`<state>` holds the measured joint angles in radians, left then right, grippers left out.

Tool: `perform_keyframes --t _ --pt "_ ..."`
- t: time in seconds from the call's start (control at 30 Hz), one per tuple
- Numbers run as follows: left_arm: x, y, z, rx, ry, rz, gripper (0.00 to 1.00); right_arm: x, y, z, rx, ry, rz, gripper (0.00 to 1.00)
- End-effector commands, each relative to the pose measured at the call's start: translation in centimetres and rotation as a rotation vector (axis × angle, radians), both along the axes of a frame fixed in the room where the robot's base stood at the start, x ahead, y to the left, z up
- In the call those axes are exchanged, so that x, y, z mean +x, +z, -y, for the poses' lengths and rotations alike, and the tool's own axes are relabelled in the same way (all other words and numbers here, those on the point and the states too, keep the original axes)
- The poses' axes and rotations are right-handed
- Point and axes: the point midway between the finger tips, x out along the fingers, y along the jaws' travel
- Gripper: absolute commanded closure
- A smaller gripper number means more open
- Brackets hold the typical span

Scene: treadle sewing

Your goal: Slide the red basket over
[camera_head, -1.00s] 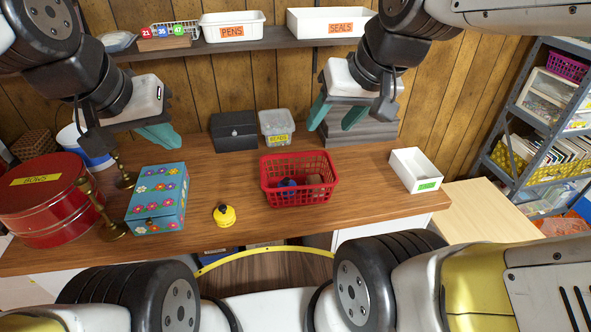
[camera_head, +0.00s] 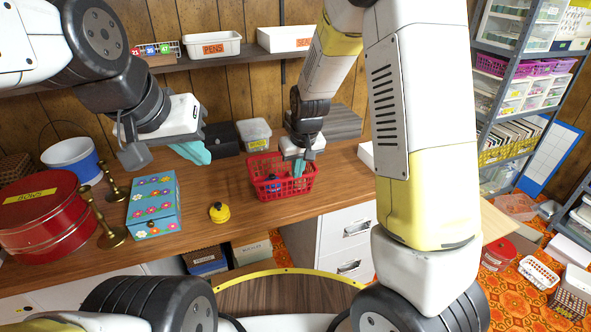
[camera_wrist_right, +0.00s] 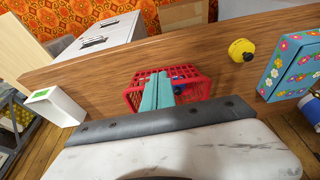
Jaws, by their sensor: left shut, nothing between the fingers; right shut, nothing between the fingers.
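The red basket (camera_head: 283,181) stands upright on the wooden table, with a blue item (camera_head: 272,184) inside it. It also shows in the right wrist view (camera_wrist_right: 189,86). My right gripper (camera_head: 298,168) is shut, its teal fingers together and pointing down over the basket's opening. In the right wrist view the fingers (camera_wrist_right: 157,92) overlap the basket; whether they touch it I cannot tell. My left gripper (camera_head: 196,152) is shut and empty, above the table to the left of the basket.
A yellow object (camera_head: 218,213) and a flowered blue box (camera_head: 153,206) stand left of the basket. A white box (camera_wrist_right: 56,105) is on the table on the basket's other side. A clear container (camera_head: 255,135) and a black box (camera_head: 222,138) are behind. Bare table lies between these.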

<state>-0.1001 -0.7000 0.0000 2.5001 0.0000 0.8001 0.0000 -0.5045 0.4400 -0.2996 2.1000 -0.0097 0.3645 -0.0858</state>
Motion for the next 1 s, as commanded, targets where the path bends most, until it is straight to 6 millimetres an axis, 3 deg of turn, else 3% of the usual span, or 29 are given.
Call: perform_keyframes --t 0.17,0.53,0.73,1.0 --pt "0.0 0.0 0.0 0.0 0.0 0.0 1.0 0.5 -2.2 -0.2 -0.002 0.001 -0.005 1.0" --pt "0.0 0.0 0.0 0.0 0.0 0.0 1.0 2.6 -9.6 -0.8 0.0 -0.001 -0.004 1.0" --pt "0.0 0.0 0.0 0.0 0.0 0.0 1.0 5.5 -9.4 -1.8 0.0 0.0 0.0 1.0" --pt "0.0 0.0 0.0 0.0 0.0 0.0 1.0 6.4 -9.3 -2.1 0.001 0.0 -0.001 1.0"
